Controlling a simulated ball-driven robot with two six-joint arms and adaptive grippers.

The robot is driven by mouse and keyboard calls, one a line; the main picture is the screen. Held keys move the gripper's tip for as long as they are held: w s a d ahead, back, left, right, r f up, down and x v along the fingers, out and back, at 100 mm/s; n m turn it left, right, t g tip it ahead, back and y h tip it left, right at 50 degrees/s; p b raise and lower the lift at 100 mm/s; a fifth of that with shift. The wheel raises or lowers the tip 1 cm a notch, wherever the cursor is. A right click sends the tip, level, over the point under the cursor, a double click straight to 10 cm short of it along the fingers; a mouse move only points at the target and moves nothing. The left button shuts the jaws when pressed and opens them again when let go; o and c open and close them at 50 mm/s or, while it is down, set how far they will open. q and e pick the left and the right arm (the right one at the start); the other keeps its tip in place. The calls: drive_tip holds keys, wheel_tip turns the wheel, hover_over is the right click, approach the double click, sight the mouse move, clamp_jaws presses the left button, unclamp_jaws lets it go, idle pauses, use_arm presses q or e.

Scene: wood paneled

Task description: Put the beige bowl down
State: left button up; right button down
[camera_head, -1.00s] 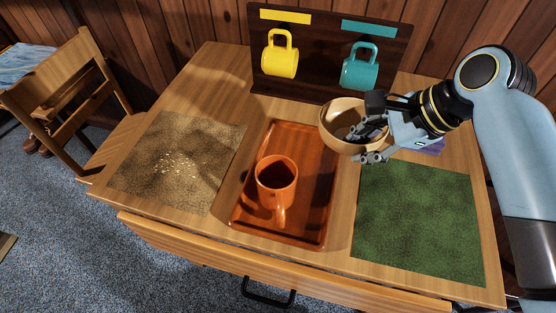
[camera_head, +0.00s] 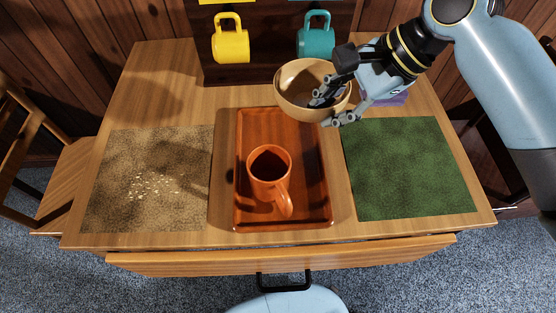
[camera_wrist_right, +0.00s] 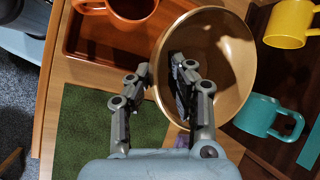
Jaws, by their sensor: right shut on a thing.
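The beige bowl (camera_head: 300,93) is round and empty, over the far right end of the tray in the head view. My right gripper (camera_head: 329,106) is shut on its near right rim, one finger inside and one outside. The wrist view shows the bowl (camera_wrist_right: 228,62) with the fingers of my right gripper (camera_wrist_right: 159,85) on either side of its wall. The bowl looks tilted; whether it touches anything below is hard to tell. My left gripper is not in view.
An orange mug (camera_head: 268,178) stands on the reddish tray (camera_head: 312,205). A green mat (camera_head: 405,170) lies right, a brown mat (camera_head: 150,190) with pale crumbs left. Yellow (camera_head: 230,42) and teal (camera_head: 314,38) mugs hang on the back rack. A purple item (camera_head: 393,97) lies behind the green mat.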

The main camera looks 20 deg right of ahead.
sight(340, 108)
drive_tip(key=s+d+f, duration=0.2)
drive_tip(key=s+d, duration=0.1)
drive_tip(key=s, duration=0.2)
drive_tip(key=shift+n, duration=0.3)
drive_tip(key=w+a+f, duration=0.2)
drive_tip(key=w, duration=0.1)
drive_tip(key=w+a+f+b, duration=0.1)
drive_tip(key=w+a+f, duration=0.1)
drive_tip(key=w+a, duration=0.1)
drive_tip(key=w+a+f, duration=0.2)
drive_tip(key=w+f, duration=0.1)
drive_tip(key=shift+a+b, duration=0.3)
drive_tip(key=shift+b, duration=0.1)
wheel_tip(340, 108, down, 4)
drive_tip(key=shift+f+b, duration=0.1)
drive_tip(key=shift+b, duration=0.2)
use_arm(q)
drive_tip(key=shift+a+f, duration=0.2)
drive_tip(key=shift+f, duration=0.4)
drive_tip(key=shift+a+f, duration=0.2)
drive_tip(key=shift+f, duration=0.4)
use_arm(e)
drive_tip(key=shift+w, duration=0.1)
drive_tip(key=c, duration=1.2)
unclamp_jaws()
